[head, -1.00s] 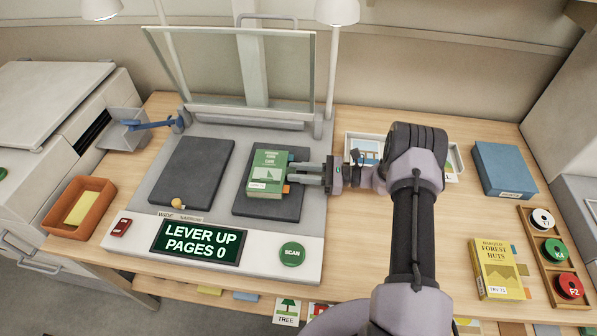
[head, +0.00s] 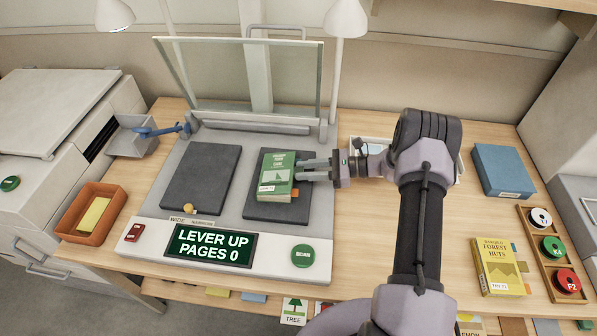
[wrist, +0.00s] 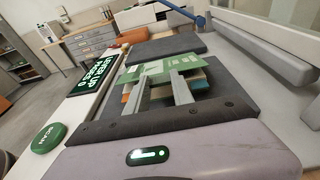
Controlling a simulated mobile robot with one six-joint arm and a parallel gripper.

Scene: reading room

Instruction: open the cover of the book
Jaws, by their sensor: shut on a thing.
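The green book (head: 275,174) lies on the right dark pad (head: 262,212) of the scanner. My gripper (head: 299,168) reaches in from the right and is shut on the right edge of its cover. How far the cover is raised is hard to tell. The pages are mostly hidden by the cover and my fingers.
The glass plate (head: 240,80) stands raised behind the pads. The left pad (head: 205,175) is bare. The display (head: 211,243) reads "LEVER UP PAGES 0", beside the green scan button (head: 303,254). A yellow book (head: 498,266) and blue box (head: 503,170) lie right.

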